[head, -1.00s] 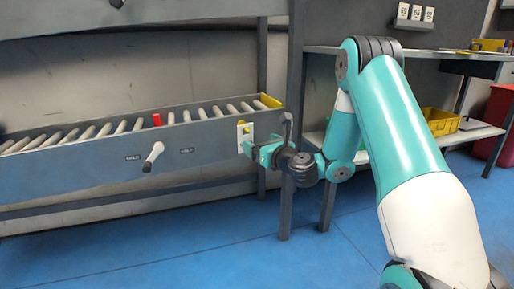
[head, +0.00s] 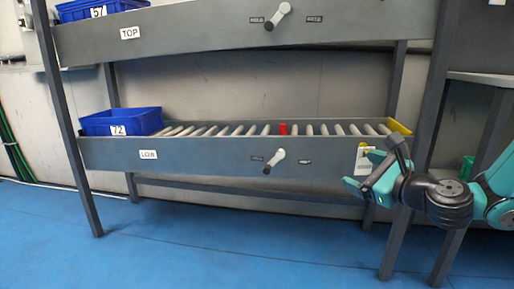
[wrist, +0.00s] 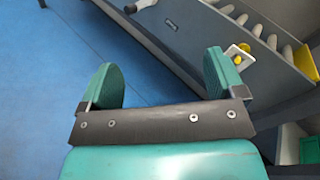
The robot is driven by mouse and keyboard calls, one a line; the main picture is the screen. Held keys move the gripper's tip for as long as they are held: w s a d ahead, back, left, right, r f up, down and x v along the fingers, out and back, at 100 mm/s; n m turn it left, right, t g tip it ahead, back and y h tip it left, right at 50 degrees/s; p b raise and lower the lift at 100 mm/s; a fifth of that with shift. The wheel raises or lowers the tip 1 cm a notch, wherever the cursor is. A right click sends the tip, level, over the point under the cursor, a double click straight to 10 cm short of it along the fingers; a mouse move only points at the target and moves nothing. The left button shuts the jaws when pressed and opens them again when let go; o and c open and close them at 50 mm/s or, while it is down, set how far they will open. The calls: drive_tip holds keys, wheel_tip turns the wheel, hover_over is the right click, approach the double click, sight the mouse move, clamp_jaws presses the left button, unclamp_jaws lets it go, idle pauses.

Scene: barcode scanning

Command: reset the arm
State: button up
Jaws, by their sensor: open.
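My gripper (head: 362,177) is at the right of the head view, near the right end of the low roller conveyor (head: 215,150). In the wrist view my gripper (wrist: 160,80) has its two teal fingers spread wide with nothing between them. Beyond its right finger is a white plate with a yellow knob (wrist: 238,55) on the conveyor's side. The plate (head: 365,158) also shows beside the gripper in the head view; whether they touch cannot be told.
A blue bin (head: 122,122) marked 72 stands at the left of the low conveyor. Another blue bin (head: 100,10) is on the top level. The blue floor (head: 230,235) in front is clear.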

drive_tip(key=s+a+r+n+g+y+p, duration=0.3)
drive_tip(key=s+a+r+n+g+p, duration=0.45)
drive_tip(key=s+a+n, duration=0.85)
drive_tip(key=s+d+r+n+g+h+p, duration=0.2)
drive_tip(key=s+r+n+g+h+p, duration=0.15)
drive_tip(key=s+n, duration=0.4)
drive_tip(key=s+d+r+n+g+h+p, duration=0.2)
drive_tip(key=s+d+r+n+g+h, duration=0.15)
drive_tip(key=s+n, duration=0.4)
wheel_tip(320, 180, up, 36)
drive_tip(key=p, duration=3.7)
drive_tip(key=shift+w+a+n+g+y, duration=0.25)
drive_tip(key=shift+w+n+g+y, duration=0.1)
drive_tip(key=shift+w+n+y, duration=0.1)
